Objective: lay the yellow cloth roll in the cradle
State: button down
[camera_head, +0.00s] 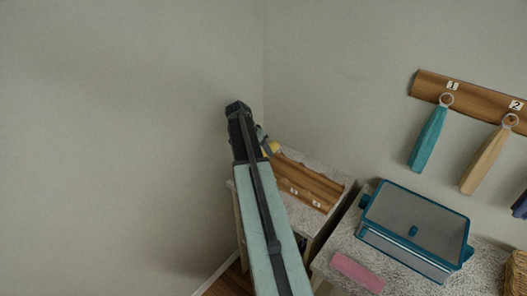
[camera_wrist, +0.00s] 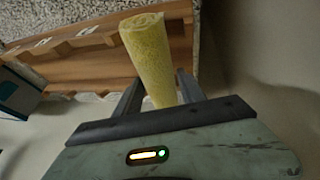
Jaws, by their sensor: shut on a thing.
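The yellow cloth roll (camera_wrist: 150,48) is between the fingers of my gripper (camera_wrist: 160,88) in the wrist view, its near end hidden by the gripper body. My gripper is shut on it. In the head view only a small part of the yellow roll (camera_head: 271,148) shows beside my gripper (camera_head: 264,138), mostly hidden by my arm. The wooden cradle (camera_head: 308,182), with small white labels on its front, lies on the speckled top below and to the right of my gripper. The cradle (camera_wrist: 90,64) also shows behind the roll in the wrist view; contact between them cannot be told.
A teal-rimmed bin (camera_head: 415,225) and a pink cloth (camera_head: 357,271) sit on the speckled counter at right. A wooden rail (camera_head: 480,103) on the wall holds hanging teal and tan items. Walls close in behind and left of the cradle. A wicker basket (camera_head: 516,275) stands at far right.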

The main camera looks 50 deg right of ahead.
jog(key=c, duration=0.7)
grip_release()
jog(key=shift+r+p, duration=0.5)
jog(key=shift+p, duration=0.05)
jog(key=p+v, duration=1.1)
jog(key=v, duration=0.1)
